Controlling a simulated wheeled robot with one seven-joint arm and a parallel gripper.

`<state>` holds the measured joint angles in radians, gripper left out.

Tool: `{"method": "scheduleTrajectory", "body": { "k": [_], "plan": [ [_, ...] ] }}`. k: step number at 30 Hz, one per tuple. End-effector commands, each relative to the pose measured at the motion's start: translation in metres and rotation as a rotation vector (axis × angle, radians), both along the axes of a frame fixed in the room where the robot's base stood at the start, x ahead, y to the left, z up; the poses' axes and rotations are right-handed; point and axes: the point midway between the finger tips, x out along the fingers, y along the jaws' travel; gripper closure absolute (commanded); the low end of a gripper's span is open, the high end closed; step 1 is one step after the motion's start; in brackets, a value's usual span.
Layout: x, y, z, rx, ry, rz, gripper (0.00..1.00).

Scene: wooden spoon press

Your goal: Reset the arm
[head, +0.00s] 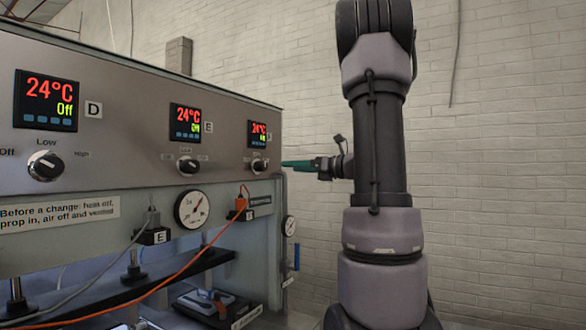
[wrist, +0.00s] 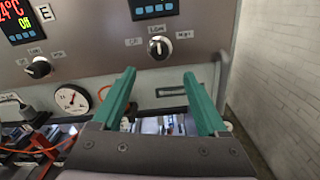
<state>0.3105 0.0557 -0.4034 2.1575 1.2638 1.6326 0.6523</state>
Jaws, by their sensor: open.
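My gripper (head: 284,163) has teal fingers and points left toward the right end of the press panel in the head view. In the wrist view my gripper (wrist: 158,76) is open, with nothing between its fingertips. The rightmost knob (head: 259,165) is just beyond the fingertips. In the wrist view this knob (wrist: 159,47) sits above and between the fingers, apparently apart from them. My arm (head: 375,160) stands upright right of the press, with the wrist bent toward the panel.
The press panel (head: 140,130) also carries the D display (head: 46,100), the E display (head: 186,122), their knobs and a round gauge (head: 192,209). Orange and grey cables hang below. A white brick wall (head: 500,150) stands behind; the space right of my arm looks clear.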

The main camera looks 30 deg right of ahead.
Motion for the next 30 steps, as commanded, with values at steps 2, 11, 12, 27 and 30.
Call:
{"method": "scheduleTrajectory", "body": {
  "k": [2, 11, 12, 27, 30],
  "plan": [
    [0.0, 0.0, 0.0, 0.0, 0.0, 0.0, 0.24],
    [-0.004, 0.01, 0.0, -0.03, -0.001, 0.021, 0.24],
    [-0.007, 0.02, -0.001, -0.064, -0.001, 0.044, 0.24],
    [-0.204, 0.185, -0.087, -1.605, -0.447, 0.856, 0.24],
    [-0.226, 0.181, -0.096, -1.902, -0.593, 0.975, 0.24]
  ]
}}
